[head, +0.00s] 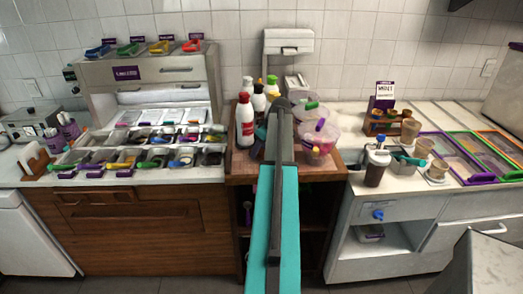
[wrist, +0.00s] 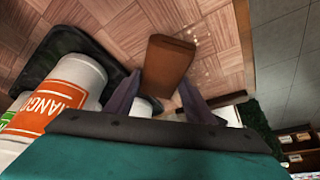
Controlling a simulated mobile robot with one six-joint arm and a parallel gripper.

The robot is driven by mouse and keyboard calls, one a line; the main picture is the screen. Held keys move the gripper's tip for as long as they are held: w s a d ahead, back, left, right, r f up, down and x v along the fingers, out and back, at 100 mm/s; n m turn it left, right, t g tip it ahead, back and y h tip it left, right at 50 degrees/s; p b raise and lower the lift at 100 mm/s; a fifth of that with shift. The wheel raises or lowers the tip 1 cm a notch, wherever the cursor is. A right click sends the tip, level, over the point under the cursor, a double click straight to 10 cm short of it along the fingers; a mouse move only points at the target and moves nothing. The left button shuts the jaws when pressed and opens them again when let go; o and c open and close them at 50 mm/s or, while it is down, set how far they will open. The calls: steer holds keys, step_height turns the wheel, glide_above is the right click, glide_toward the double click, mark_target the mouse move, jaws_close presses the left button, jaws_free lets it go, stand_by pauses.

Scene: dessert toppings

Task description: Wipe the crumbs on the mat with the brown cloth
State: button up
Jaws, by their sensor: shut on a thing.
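In the wrist view my gripper (wrist: 161,88) has its two dark purple fingers closed on the brown cloth (wrist: 168,62), which looks like a folded, block-like piece beyond the fingertips. The cloth is over a wood-patterned surface (wrist: 115,35); I cannot tell whether it touches it. Small pale specks, which look like crumbs (wrist: 190,38), lie just right of and above the cloth. I cannot make out a separate mat edge. In the head view my teal arm reaches over the wooden middle counter and hides the gripper, cloth and crumbs.
Several bottles (head: 245,122) stand left of my arm; an orange-labelled one (wrist: 55,100) is close to my gripper, by a dark tray (wrist: 70,42). Clear tubs (head: 318,140) stand to the right. Topping bins (head: 140,158) fill the left counter; cups (head: 410,130) stand on the right one.

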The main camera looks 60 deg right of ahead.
mark_target(259, 154)
steer(key=shift+w, duration=0.65)
steer(key=shift+s+a+f, duration=0.25)
steer(key=shift+s+a, duration=0.1)
steer(key=shift+a, duration=0.3)
steer(key=shift+s+a+f, duration=0.1)
steer(key=shift+s+a, duration=0.65)
steer(key=shift+s, duration=0.05)
steer(key=shift+c, duration=0.2)
steer(key=shift+s, duration=0.1)
steer(key=shift+s+a, duration=0.5)
steer(key=shift+a, duration=0.2)
steer(key=shift+s+a, duration=0.5)
steer(key=shift+a, duration=0.2)
steer(key=shift+a+r, duration=0.1)
steer(key=shift+r, duration=0.1)
steer(key=shift+s+a+r, duration=0.1)
steer(key=shift+s+a, duration=0.4)
steer(key=shift+a, duration=0.15)
steer(key=shift+s+a+r, duration=0.1)
steer(key=shift+s+a, duration=0.35)
steer(key=shift+a, duration=0.2)
steer(key=shift+w, duration=0.15)
